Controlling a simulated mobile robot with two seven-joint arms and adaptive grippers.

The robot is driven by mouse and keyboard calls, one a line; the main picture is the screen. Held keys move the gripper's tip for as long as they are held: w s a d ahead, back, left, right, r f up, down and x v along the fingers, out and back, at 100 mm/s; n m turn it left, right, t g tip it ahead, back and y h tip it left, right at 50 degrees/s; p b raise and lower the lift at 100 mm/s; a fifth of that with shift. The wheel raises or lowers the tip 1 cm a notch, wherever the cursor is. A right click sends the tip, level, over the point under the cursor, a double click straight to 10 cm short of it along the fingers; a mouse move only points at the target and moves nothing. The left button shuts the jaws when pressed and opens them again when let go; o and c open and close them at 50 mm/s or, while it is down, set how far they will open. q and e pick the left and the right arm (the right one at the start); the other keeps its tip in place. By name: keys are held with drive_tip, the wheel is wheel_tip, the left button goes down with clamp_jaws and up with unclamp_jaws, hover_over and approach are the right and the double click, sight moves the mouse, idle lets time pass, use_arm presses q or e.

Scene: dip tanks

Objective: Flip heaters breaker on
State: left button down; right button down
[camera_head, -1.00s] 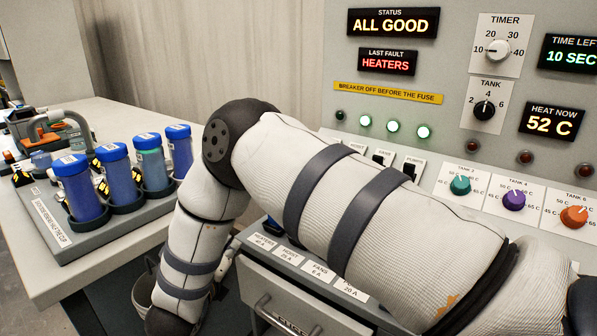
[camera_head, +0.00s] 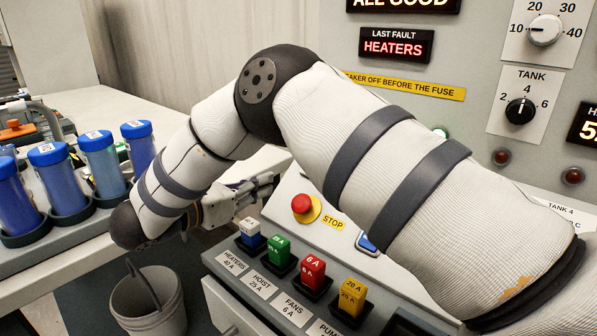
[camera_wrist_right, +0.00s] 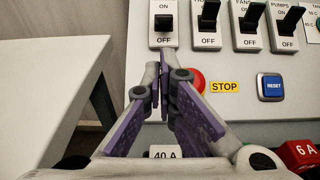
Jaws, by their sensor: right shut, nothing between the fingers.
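In the right wrist view the leftmost breaker (camera_wrist_right: 163,22) has a black lever between ON and OFF marks. Its name label is cut off. Its lever sits lower than its neighbours', with ON showing above it, so it looks tipped toward OFF. My right gripper (camera_wrist_right: 163,78) is shut and empty, its fingertips just below this breaker and apart from the lever. In the head view the right gripper (camera_head: 272,182) reaches the panel behind my forearm, and my arm hides the breakers. The heaters fuse (camera_head: 251,234) is a blue and white block in its slot. My left gripper is not in view.
A red stop button (camera_head: 302,204) and a blue reset button (camera_wrist_right: 271,86) lie below the breakers. The hoist breaker (camera_wrist_right: 208,16) stands close right. Green, red and yellow fuses line the ledge. A bucket (camera_head: 150,305) and blue-capped tubes (camera_head: 100,160) are left.

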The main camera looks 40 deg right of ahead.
drive_tip(key=d, duration=0.3)
drive_tip(key=d+f, duration=0.1)
drive_tip(key=d, duration=0.6)
drive_tip(key=shift+w+f+p, duration=0.3)
drive_tip(key=shift+w, duration=0.1)
drive_tip(key=shift+w+a, duration=0.1)
